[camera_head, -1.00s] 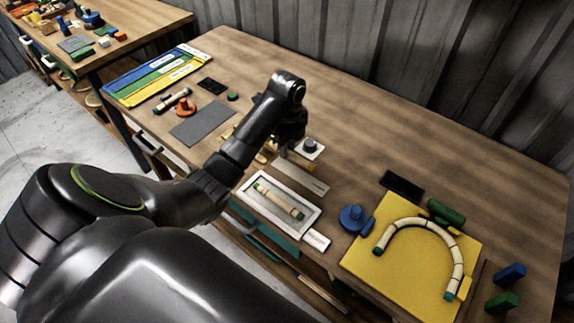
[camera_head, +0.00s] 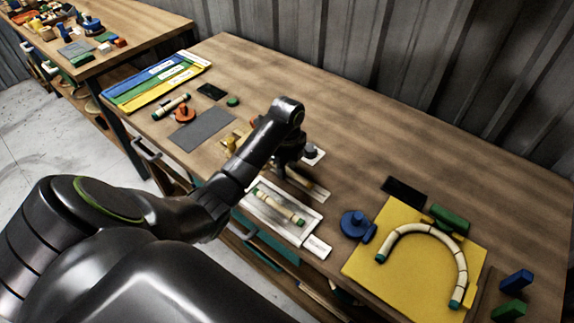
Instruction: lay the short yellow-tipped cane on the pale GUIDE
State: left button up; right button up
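My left gripper (camera_head: 283,168) hangs over the middle of the table, seen from behind and mostly hidden by its own dark wrist. Its fingers are too dark and small to tell whether they are open or shut. Just right of it and below lies a narrow pale strip (camera_head: 313,191) with a tan piece along it, partly covered by the gripper. I cannot tell surely whether this is the guide with the yellow-tipped cane. Small yellow pieces (camera_head: 231,145) stand left of the wrist, partly hidden. My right gripper is not in view.
A white tray (camera_head: 295,237) holding a green-tipped cane (camera_head: 281,206) lies nearer me. A yellow board (camera_head: 400,278) with a curved cane (camera_head: 437,231) is at right, beside a blue knob (camera_head: 354,223). A grey mat (camera_head: 202,129) and an orange knob (camera_head: 184,113) are at left. The back right is clear.

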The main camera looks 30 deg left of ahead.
aim_at(287, 169)
pick_arm(q)
jog(key=shift+o, duration=0.4)
jog(key=shift+r, duration=0.1)
jog(key=shift+r, duration=0.2)
notch_tip(287, 169, up, 3)
jog(key=shift+r, duration=0.1)
notch_tip(287, 169, up, 9)
jog(key=p, duration=0.8)
jog(key=shift+f, duration=0.2)
